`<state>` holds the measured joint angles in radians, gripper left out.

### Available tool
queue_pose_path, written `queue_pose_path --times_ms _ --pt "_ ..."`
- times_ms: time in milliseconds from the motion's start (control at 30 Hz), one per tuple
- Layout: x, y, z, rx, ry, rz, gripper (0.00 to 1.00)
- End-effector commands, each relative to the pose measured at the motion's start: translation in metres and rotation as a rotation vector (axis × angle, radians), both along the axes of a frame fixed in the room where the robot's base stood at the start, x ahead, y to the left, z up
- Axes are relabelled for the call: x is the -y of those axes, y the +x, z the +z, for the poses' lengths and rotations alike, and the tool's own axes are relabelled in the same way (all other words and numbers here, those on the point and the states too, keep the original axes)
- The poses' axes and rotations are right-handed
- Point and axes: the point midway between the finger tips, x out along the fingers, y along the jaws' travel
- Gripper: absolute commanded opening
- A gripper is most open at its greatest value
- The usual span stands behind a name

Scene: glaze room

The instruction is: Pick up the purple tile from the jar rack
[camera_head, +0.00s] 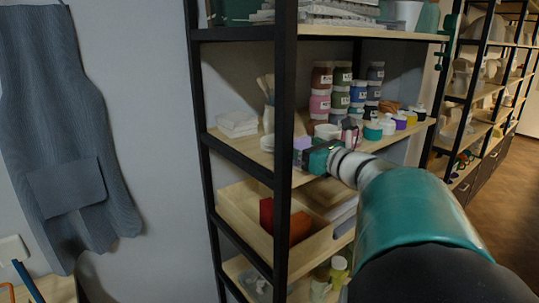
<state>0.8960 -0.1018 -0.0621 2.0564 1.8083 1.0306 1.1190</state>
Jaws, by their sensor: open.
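The jar rack (246,158) is a black-framed shelf unit with pale wooden boards. A small pale purple block, which looks like the purple tile (301,143), shows on its middle shelf, just right of the front black post. My gripper (303,158) reaches in from the right at the end of my teal and white arm. Its dark tip is right by the tile's lower edge, and it is open. I cannot tell whether it touches the tile. The gripper covers the lower part of the tile, and the fingers themselves are small and dark.
Stacked jars (340,88) and several small paint pots (388,124) stand behind and right of the gripper. White blocks (237,123) and a brush holder (268,115) are to the left. The black front post (284,100) stands close. A wooden drawer (262,232) sits below.

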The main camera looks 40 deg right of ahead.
Motion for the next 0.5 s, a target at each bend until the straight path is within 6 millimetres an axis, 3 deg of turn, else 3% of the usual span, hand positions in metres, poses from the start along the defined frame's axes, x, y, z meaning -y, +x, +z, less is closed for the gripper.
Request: queue_pose_path --times_ms 100,367,500 --pt "0.0000 -0.0003 0.0000 0.000 0.000 0.000 0.71" --pt "-0.0001 -0.0006 0.0000 0.000 0.000 0.000 0.20" --pt "-0.0001 -0.0007 0.0003 0.000 0.000 0.000 0.20"
